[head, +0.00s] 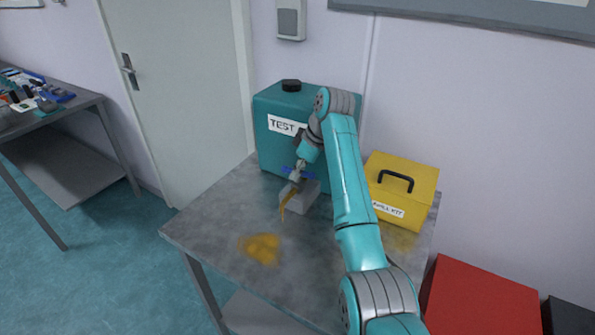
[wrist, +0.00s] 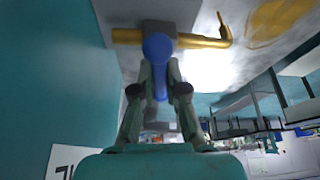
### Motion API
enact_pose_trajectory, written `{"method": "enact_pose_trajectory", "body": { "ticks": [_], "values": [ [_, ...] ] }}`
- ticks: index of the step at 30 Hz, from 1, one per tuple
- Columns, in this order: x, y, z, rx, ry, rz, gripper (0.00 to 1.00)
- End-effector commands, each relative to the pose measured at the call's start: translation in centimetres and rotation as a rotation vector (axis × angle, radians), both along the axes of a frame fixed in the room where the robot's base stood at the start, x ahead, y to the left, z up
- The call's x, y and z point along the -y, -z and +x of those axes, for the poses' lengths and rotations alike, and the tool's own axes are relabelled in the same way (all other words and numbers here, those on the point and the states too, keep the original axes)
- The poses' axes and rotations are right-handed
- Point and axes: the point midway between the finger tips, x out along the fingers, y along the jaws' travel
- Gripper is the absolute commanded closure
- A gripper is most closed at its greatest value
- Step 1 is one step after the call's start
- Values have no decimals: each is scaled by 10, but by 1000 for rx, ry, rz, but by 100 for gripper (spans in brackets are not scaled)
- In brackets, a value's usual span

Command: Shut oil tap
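A teal oil tank (head: 268,108) with a black cap and a "TEST" label stands at the back of a grey table. Its brass tap (head: 288,199) points toward the front; the tap also shows in the wrist view (wrist: 205,42). The blue tap handle (wrist: 158,50) lies between the fingers of my gripper (wrist: 159,72). The fingers flank it closely and appear shut on it. In the head view my gripper (head: 299,172) partly hides the handle. A golden oil puddle (head: 261,248) lies on the table.
A yellow spill kit box (head: 405,180) with a black handle stands to the right of the tank. A grey block sits under the tap. The grey table (head: 205,215) is clear at its left front. A red box (head: 480,300) stands at the lower right.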

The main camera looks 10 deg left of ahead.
Motion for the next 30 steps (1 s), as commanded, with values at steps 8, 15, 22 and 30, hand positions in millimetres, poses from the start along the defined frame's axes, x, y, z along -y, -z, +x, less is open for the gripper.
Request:
{"method": "enact_pose_trajectory", "body": {
  "ticks": [8,15,22,30],
  "values": [
    [0,1,0,1,58,-1,100],
    [0,0,0,0,165,-1,100],
    [0,0,0,-1,166,-1,100],
    [0,0,0,0,165,0,62]
  ]
}}
